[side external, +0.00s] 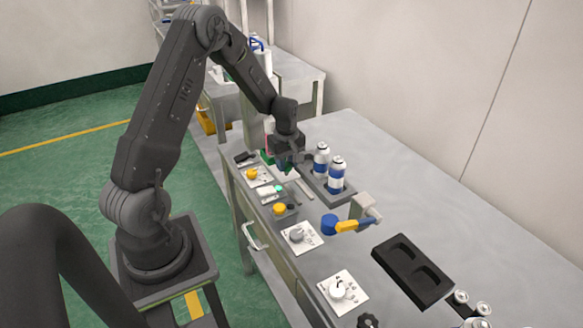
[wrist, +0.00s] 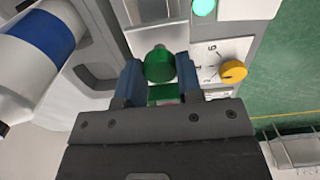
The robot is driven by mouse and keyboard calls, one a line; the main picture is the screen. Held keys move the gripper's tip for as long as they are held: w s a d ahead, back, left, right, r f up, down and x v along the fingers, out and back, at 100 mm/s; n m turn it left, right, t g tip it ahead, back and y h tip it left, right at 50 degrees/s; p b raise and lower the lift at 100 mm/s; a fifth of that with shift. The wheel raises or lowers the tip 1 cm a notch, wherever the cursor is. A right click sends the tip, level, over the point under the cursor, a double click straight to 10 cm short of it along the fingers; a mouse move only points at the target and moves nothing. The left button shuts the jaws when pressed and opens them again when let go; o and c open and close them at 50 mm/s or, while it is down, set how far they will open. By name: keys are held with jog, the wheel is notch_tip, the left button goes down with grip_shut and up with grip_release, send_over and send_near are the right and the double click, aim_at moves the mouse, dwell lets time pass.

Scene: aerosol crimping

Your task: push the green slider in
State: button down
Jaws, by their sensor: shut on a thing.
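The green slider shows in the wrist view as a round green knob (wrist: 159,64) with a green block below it. My gripper (wrist: 160,84) has one blue-grey finger on each side of the slider and is shut on it. In the side view my gripper (side external: 287,160) is low over the far end of the bench, and only a little green shows around it. The slider's track is mostly hidden behind the gripper, so I cannot tell how far in it sits.
Two blue-and-white cans (side external: 337,175) stand in a grey tray close to my gripper. A panel with a yellow knob (side external: 252,174) and a lit green lamp (wrist: 204,7) are nearby. A black tray (side external: 412,271) lies farther along the bench.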

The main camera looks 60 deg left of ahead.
jog(key=shift+a, duration=0.1)
jog(key=c, duration=0.8)
grip_release()
jog(key=shift+r, duration=0.15)
notch_tip(320, 180, up, 14)
jog(key=shift+f, duration=0.2)
